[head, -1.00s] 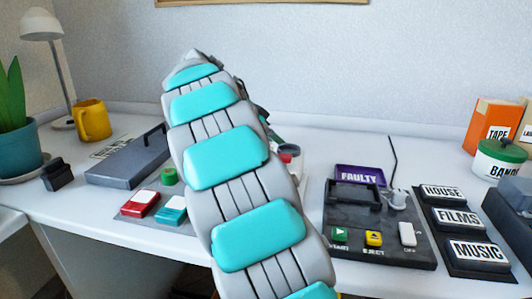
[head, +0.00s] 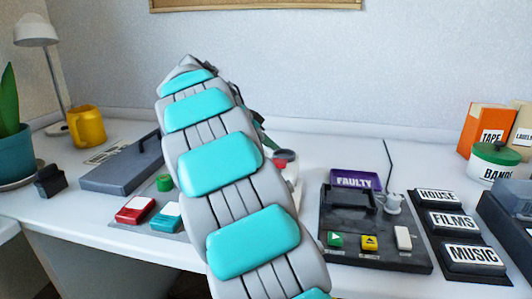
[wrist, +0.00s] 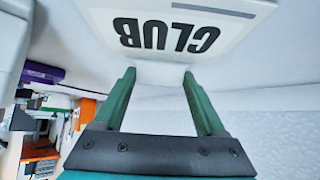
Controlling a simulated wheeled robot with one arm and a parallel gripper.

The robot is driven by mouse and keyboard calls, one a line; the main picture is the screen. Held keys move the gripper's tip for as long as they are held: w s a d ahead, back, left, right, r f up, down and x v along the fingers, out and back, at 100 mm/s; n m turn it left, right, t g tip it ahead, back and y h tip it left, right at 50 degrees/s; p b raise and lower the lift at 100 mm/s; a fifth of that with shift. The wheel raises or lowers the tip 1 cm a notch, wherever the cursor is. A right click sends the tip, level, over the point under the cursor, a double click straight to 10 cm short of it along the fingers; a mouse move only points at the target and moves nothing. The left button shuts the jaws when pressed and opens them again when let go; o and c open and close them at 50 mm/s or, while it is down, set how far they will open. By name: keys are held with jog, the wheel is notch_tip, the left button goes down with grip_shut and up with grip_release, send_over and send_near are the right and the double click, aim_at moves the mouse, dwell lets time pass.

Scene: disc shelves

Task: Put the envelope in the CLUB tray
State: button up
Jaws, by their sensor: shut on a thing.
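In the wrist view my gripper (wrist: 159,78) has two green fingers. They are set apart, with a pale piece between their tips that I take to be part of the envelope (wrist: 160,72). Just beyond the tips is a white face with CLUB (wrist: 168,37) in black letters, upside down in this view. I cannot tell whether that face belongs to the envelope or to the CLUB tray. In the head view my arm hides the gripper and what it holds. No tray marked CLUB can be read there.
A purple FAULTY tray (head: 355,180) stands behind a dark button console (head: 375,252). HOUSE, FILMS and MUSIC blocks (head: 455,222) are to its right. A grey flat case (head: 118,170), yellow mug (head: 87,126), lamp and plant are at left. An orange TAPE box (head: 482,128) is at far right.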

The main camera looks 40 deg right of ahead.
jog(key=shift+r, duration=0.15)
notch_tip(320, 180, up, 10)
dwell(0.6)
